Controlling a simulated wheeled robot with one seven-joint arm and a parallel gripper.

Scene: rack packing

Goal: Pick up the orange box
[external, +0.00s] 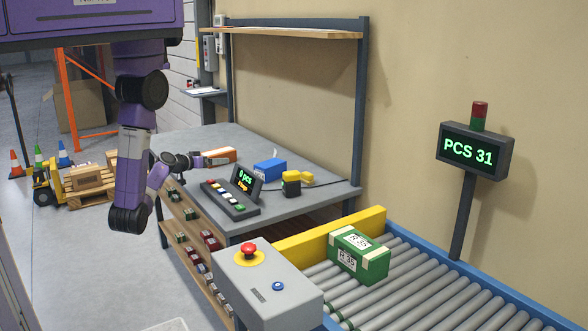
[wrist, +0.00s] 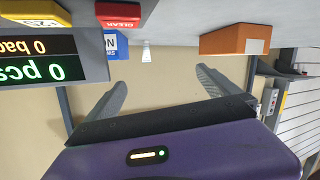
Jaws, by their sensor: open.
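The orange box (external: 221,156) lies on the grey worktable (external: 310,197), toward its far left part, with a pale label on its end. In the wrist view the orange box (wrist: 225,42) shows at the upper right, beyond the tip of the right-hand finger and not between the fingers. My gripper (external: 197,160) is close to the near left end of the box in the external view; I cannot tell there whether they touch. In the wrist view my gripper (wrist: 160,82) is open, with nothing between its two fingers.
A button panel with display (external: 240,190), a blue box (external: 269,167) and a yellow-and-black object (external: 291,183) stand on the table right of my gripper. A shelf post (external: 361,110) rises behind. A green box (external: 358,256) sits on the roller conveyor (external: 420,285).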

